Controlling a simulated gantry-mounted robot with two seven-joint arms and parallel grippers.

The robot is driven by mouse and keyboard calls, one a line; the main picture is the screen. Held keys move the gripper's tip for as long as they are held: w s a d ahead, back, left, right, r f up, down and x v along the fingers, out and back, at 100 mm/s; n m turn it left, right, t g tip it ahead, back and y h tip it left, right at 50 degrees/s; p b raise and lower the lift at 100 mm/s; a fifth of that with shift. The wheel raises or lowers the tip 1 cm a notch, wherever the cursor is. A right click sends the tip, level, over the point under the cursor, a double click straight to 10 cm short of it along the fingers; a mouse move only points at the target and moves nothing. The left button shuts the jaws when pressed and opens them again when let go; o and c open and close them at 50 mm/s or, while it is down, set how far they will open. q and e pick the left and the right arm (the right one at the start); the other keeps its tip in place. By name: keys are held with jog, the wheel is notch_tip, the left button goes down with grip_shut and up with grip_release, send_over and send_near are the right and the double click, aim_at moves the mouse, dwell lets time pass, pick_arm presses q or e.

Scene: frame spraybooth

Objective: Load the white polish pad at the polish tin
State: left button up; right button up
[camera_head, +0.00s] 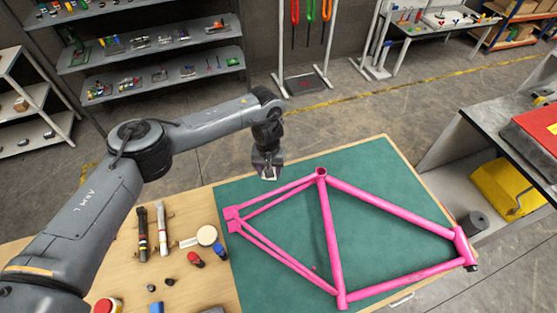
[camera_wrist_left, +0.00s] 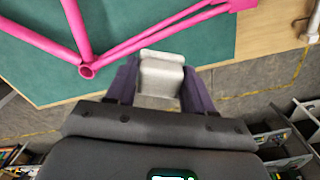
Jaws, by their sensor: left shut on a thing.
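My left gripper (camera_head: 267,168) is above the far left edge of the green mat, to the left of the frame's top joint. In the left wrist view its two dark fingers (camera_wrist_left: 160,82) are shut on the white polish pad (camera_wrist_left: 161,72), a pale block with a rounded face. Only a small light patch of the pad shows in the head view. A round cream-topped thing (camera_head: 207,235) with a pale strip beside it lies on the wooden bench left of the mat; it may be the polish tin, but I cannot tell for sure. My right gripper is out of view.
A pink bicycle frame (camera_head: 331,235) lies on the green mat (camera_head: 375,170). Left of it are a black tube (camera_head: 142,235), a white tube (camera_head: 163,230), small red (camera_head: 195,259) and blue (camera_head: 220,252) cylinders. Shelves (camera_head: 150,58) stand behind, a grey bench at right.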

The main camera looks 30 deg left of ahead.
pick_arm(q)
jog(key=s+a+f+n+p, duration=0.3)
jog(key=s+a+f, duration=0.2)
jog(key=s+f, duration=0.15)
jog(key=n+p, duration=0.2)
send_over(207, 235)
notch_tip(207, 235, down, 12)
jog(key=shift+f+b, duration=0.3)
jog(key=shift+b, duration=0.4)
notch_tip(207, 235, down, 3)
jog(key=b, duration=0.4)
jog(key=shift+f, duration=0.1)
jog(key=shift+f+b, duration=1)
jog(key=shift+b, duration=0.75)
jog(key=shift+f, duration=0.45)
